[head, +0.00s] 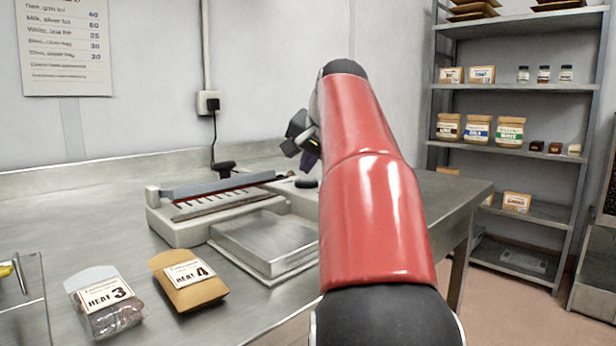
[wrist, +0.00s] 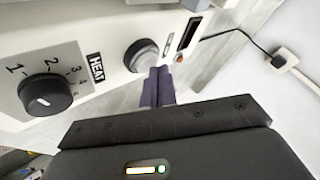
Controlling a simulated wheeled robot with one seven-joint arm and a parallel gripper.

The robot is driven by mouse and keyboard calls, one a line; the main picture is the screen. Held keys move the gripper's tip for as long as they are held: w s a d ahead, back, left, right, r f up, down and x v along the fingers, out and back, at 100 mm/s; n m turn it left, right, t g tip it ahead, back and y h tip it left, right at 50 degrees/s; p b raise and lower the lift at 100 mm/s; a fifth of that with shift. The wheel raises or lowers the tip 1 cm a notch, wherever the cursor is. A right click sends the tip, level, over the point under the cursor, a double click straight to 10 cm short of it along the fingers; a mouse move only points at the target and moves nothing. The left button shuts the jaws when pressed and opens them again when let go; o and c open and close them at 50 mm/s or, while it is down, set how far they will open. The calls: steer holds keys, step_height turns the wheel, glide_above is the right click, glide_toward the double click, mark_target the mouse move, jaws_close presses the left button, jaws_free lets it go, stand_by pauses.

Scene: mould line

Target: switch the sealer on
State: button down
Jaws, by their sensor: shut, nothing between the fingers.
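The sealer (head: 182,232) stands on the steel bench, with its long arm (head: 220,187) over a toothed strip. Its front panel fills the upper left of the wrist view. The panel has a black heat dial (wrist: 45,95) with numbers, a HEAT label (wrist: 96,68), a round dark knob or button (wrist: 141,56), a black slot-like part (wrist: 188,33) and a small orange lamp (wrist: 179,58). My gripper (wrist: 158,72) is shut and empty, with its purple fingertips just by the round knob. I cannot tell if they touch it. In the head view my arm hides part of the sealer.
Two pouches lie at the bench front, marked HEAT 3 (head: 106,302) and HEAT 4 (head: 188,281). A flat metal plate (head: 265,240) is beside the sealer. A black cord runs to a wall socket (head: 208,103). A stocked shelf (head: 510,88) stands at the right.

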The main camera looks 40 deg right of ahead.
mark_target(308, 177)
steer(key=shift+f, duration=0.35)
steer(key=shift+r+p, duration=0.45)
step_height(308, 177, up, 3)
steer(key=p, duration=0.2)
steer(key=shift+f+p, duration=0.1)
steer(key=shift+p, duration=0.25)
steer(key=shift+r+p, duration=0.45)
steer(key=shift+r, duration=1.15)
